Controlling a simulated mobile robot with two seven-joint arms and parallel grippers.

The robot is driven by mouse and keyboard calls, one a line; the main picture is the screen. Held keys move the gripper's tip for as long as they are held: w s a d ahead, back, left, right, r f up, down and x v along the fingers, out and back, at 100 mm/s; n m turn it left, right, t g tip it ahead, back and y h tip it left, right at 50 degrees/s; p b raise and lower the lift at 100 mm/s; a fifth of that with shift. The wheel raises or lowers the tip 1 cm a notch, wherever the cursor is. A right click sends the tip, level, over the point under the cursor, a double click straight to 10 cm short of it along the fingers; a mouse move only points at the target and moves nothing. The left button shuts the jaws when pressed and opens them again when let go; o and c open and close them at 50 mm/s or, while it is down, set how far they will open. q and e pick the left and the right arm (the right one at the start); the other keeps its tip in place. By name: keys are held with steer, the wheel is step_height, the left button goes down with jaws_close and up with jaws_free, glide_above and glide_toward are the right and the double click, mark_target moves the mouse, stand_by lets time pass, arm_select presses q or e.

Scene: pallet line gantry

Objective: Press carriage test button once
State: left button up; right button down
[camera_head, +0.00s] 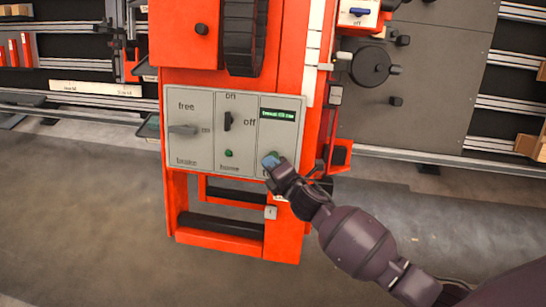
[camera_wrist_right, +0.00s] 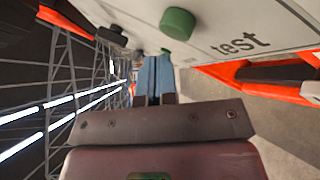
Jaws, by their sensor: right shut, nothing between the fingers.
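The test button is a round green button (camera_wrist_right: 178,23) on the pale panel, with the word "test" beside it in the right wrist view. My right gripper (camera_wrist_right: 156,78) is shut and empty, its blue fingertips just short of the button and apart from it. In the head view my right gripper (camera_head: 271,162) is at the lower right of the grey control panel (camera_head: 203,98) and hides most of the test button. My left gripper is not in view.
The panel also has a free/brake lever (camera_head: 184,130), an on/off switch (camera_head: 228,121), a second green button (camera_head: 228,153) and a small green display (camera_head: 278,114). It sits on an orange frame (camera_head: 175,205) with a black wheel (camera_head: 240,40) above. The floor around is clear.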

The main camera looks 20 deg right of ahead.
stand_by(0.7)
steer(key=shift+w+d+f, duration=0.2)
steer(key=shift+w, duration=0.15)
steer(key=shift+w+d+f, duration=0.25)
steer(key=shift+w, duration=0.1)
stand_by(0.9)
stand_by(0.4)
steer(key=shift+s+a+r+p, duration=0.3)
steer(key=shift+s+a+r, duration=0.2)
steer(key=shift+s, duration=0.2)
